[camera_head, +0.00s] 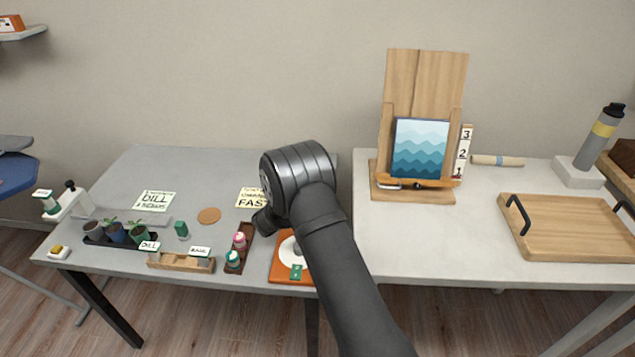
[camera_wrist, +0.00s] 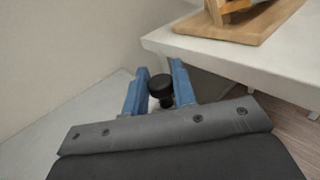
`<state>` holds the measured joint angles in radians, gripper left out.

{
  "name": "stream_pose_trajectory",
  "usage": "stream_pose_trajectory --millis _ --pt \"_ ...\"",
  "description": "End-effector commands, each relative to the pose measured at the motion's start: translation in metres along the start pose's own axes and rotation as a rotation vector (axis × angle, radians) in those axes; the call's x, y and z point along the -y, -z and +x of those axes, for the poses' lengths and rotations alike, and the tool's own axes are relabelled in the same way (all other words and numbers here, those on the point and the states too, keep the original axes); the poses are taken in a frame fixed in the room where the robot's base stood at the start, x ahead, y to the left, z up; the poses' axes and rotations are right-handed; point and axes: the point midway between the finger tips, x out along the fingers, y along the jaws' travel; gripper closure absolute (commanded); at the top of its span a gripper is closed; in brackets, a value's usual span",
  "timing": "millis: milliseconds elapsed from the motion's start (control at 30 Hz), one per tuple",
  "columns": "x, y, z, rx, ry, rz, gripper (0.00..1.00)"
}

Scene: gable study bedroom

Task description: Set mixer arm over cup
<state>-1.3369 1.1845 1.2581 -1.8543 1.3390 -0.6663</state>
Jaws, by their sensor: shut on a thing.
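In the wrist view my gripper (camera_wrist: 158,72) has its two blue fingers on either side of a black round knob (camera_wrist: 160,84) and is shut on it. What the knob is fixed to is hidden below the gripper body. In the head view my arm covers the fingers and the knob. An orange base (camera_head: 281,272) with a white disc (camera_head: 287,252) and a green tag (camera_head: 296,272) shows beside my arm at the grey table's right front. I cannot make out the mixer arm or a cup for sure; my arm hides part of this base.
Left of the orange base, a dark wooden rack (camera_head: 246,229) holds small bottles. Note cards and potted plants (camera_head: 116,232) stand farther left. On the white table at right are a wooden easel (camera_head: 412,196) and a wooden tray (camera_head: 570,228). A narrow gap parts the two tables.

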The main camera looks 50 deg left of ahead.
Motion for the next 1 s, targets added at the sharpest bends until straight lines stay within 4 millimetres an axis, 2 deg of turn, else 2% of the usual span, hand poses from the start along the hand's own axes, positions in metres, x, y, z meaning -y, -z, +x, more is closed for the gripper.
stream_pose_trajectory --millis 600,1000 --pt "0.024 0.0 -0.042 0.0 0.552 0.002 1.0" --pt "0.027 -0.001 -0.058 0.001 0.741 0.002 1.0"
